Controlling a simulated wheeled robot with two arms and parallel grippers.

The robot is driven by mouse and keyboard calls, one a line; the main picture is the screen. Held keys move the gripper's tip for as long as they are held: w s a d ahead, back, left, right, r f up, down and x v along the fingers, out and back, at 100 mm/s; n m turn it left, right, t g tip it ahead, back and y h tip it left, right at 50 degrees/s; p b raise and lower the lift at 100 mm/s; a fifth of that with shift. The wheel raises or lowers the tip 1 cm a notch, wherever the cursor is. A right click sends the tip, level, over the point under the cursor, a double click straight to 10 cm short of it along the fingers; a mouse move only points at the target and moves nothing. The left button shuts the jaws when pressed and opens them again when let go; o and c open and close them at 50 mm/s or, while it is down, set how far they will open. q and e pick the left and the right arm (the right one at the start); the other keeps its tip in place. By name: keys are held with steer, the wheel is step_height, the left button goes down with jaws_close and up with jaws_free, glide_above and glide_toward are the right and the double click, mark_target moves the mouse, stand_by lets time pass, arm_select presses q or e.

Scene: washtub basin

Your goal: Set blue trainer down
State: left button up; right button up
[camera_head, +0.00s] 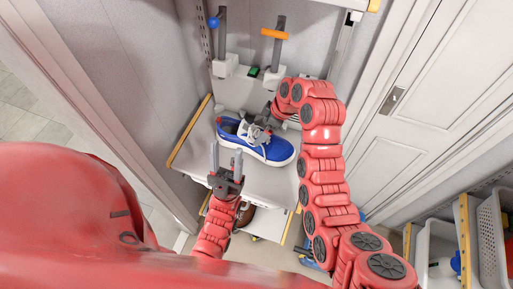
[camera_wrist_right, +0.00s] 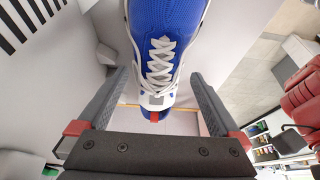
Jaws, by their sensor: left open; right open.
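The blue trainer (camera_head: 277,152), with white laces and a white sole, rests sole down on the grey shelf (camera_head: 205,150). My right gripper (camera_head: 262,120) is open at the far side of the trainer, near its laces and tongue, and partly covers it. In the right wrist view the trainer (camera_wrist_right: 165,20) lies between and beyond the two spread fingers, with gaps on both sides. My left gripper (camera_head: 226,160) is open and empty, pointing up in front of the trainer's near side.
White fixtures with a blue-knobbed handle (camera_head: 214,22) and an orange-topped handle (camera_head: 274,34) stand on the back wall. A brown shoe (camera_head: 245,214) is on a lower level. A white door (camera_head: 430,90) and bins (camera_head: 436,250) are at right.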

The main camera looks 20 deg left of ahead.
mark_target(256, 135)
steer(key=shift+a+f+p, duration=0.4)
steer(key=shift+f+p, duration=0.1)
steer(key=shift+f, duration=0.1)
steer(key=p+x, duration=0.2)
steer(key=x, duration=0.1)
steer(key=shift+a, duration=0.1)
steer(key=shift+w+a+f, duration=0.1)
steer(key=shift+a+f, duration=0.05)
steer(key=shift+f, duration=0.35)
jaws_close()
